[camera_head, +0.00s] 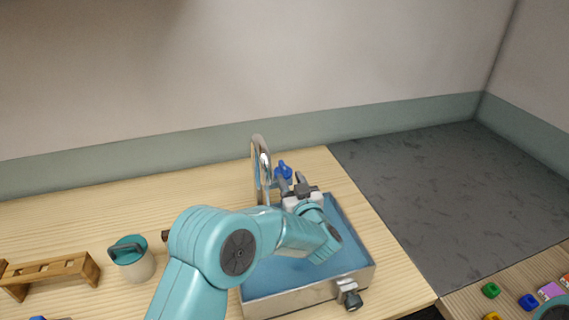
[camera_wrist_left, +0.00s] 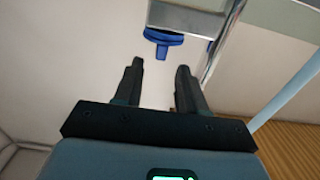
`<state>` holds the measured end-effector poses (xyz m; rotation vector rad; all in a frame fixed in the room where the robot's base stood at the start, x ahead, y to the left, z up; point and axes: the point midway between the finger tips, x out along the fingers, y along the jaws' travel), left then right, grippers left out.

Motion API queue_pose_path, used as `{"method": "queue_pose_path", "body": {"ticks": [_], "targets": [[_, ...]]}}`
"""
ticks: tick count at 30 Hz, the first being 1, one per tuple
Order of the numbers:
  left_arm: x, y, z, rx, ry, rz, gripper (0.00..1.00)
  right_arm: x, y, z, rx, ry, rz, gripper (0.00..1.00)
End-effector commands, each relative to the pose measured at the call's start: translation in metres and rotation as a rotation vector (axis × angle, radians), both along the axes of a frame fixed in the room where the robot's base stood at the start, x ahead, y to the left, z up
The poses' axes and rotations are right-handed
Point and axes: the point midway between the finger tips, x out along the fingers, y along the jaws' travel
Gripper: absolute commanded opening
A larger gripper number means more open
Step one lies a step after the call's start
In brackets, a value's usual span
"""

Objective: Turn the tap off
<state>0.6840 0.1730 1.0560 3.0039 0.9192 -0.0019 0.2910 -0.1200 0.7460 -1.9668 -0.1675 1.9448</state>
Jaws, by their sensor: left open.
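The tap (camera_head: 259,160) is a tall curved metal spout at the back of the sink. Its blue handle (camera_head: 284,170) is just right of the spout. The handle also shows in the left wrist view (camera_wrist_left: 163,38), beyond the fingertips, with the metal spout beside it. My left gripper (camera_head: 292,181) is open and empty, close in front of the handle. In the left wrist view, its two dark fingers (camera_wrist_left: 160,66) point toward the handle, with a visible gap to it. Water flow cannot be made out. My right gripper does not show.
The sink (camera_head: 348,222) has a blue basin and metal front with a dark knob (camera_head: 351,299). A lidded pot (camera_head: 138,268) and a wooden rack (camera_head: 50,269) stand on the left of the wooden counter (camera_head: 60,215). Coloured blocks (camera_head: 528,301) lie at lower right.

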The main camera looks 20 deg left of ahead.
Motion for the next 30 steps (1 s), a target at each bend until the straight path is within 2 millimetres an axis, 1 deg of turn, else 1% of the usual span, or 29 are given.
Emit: {"method": "queue_pose_path", "body": {"ticks": [1,3,6,9,13,20,21,23,24,25,30], "targets": [[0.010,0.008,0.002,-0.001,-0.001,0.004,0.40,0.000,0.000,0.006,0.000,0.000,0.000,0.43],[0.022,0.016,0.002,0.000,0.000,0.003,0.40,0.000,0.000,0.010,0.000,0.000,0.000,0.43],[0.036,0.025,0.002,-0.001,-0.001,0.002,0.40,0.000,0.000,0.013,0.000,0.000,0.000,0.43],[0.045,0.031,0.001,0.001,0.001,0.001,0.40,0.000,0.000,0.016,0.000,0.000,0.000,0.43],[0.051,0.035,0.000,0.001,0.001,0.000,0.40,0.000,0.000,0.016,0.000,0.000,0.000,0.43],[0.051,0.035,0.000,0.000,0.000,0.000,0.40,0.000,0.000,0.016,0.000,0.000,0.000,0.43],[0.051,0.035,0.000,0.000,0.000,0.000,0.34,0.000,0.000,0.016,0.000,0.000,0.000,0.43],[0.051,0.035,0.000,0.000,0.000,0.000,0.14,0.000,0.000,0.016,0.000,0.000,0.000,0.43],[0.051,0.035,0.000,0.000,0.000,0.000,0.01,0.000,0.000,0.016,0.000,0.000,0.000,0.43],[0.051,0.035,0.000,0.000,0.000,0.000,0.00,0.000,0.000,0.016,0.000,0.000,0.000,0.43],[0.051,0.035,0.000,0.000,0.000,-0.002,0.00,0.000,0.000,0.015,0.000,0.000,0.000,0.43]]}}
